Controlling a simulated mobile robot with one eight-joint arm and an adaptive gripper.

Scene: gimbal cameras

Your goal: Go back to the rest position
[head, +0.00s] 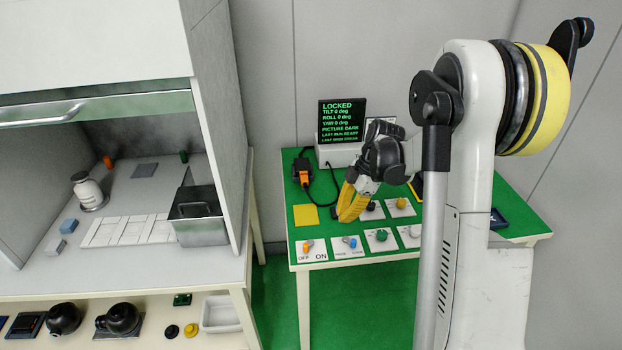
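My gripper (347,212) has yellow fingers. It hangs over the green-topped table (330,240), pointing down above the controls near the middle. The fingers appear close together, but the view does not show whether they are fully shut. No held object is visible. My arm covers the right part of the table.
A black display (342,119) with green text reads LOCKED. White plates carry an orange switch (309,246), a blue switch (350,241) and a green knob (381,235). A yellow square (305,215) lies left. A hooded bench (150,270) holds a metal bin (199,228).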

